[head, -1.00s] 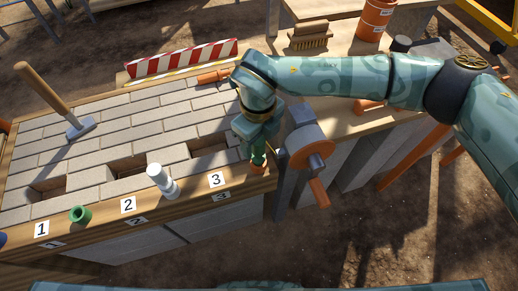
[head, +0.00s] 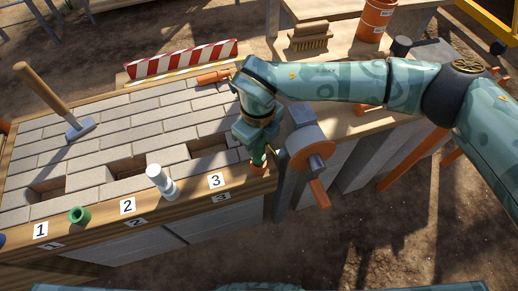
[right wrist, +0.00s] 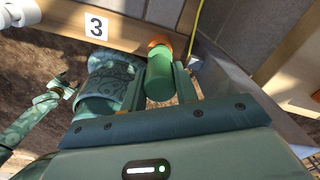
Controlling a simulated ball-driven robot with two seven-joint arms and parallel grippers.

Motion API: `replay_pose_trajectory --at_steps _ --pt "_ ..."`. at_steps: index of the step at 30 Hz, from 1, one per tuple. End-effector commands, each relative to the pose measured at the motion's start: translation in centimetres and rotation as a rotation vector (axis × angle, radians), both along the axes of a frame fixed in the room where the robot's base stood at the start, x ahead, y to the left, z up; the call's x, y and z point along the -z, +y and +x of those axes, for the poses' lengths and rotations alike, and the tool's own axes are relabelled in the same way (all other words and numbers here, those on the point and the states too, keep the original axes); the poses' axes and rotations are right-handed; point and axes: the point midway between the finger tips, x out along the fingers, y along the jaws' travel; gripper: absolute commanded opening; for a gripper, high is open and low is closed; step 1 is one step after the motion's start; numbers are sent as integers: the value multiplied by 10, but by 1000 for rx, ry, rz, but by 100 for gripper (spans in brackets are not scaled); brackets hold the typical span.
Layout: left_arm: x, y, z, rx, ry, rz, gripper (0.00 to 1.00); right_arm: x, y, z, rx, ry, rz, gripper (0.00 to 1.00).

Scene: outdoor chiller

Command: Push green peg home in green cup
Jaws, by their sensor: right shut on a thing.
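The green peg (right wrist: 160,78) is between the jaws of my right gripper (right wrist: 161,88), which is shut on it at the bench's front right corner. The peg also shows in the head view (head: 258,156), its lower end at an orange cup (head: 257,170). I cannot tell whether it is inside that cup or just over it. The green cup (head: 80,215) stands on the wooden front ledge at the left, near label 1, with an open top and well away from the peg. A small patterned arm end, seemingly my left gripper (right wrist: 66,84), shows in the right wrist view, its jaws unclear.
A white peg-like piece (head: 160,180) stands on the ledge between labels 2 and 3. A mallet (head: 78,128) lies on the paving. A grey vise-like tool with an orange disc (head: 310,146) is close right of my right gripper. The brick surface has several open slots.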

Motion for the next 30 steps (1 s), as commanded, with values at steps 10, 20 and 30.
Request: replay_pose_trajectory --at_steps 10,20,30 --pt "-7 0 3 0 -9 0 77 -10 0 0 0 -1 0 0" --pt "-13 0 6 0 -15 0 77 -19 0 0 -1 -3 0 0" --pt "-31 0 15 0 -35 1 77 -49 0 0 -1 -4 0 0"
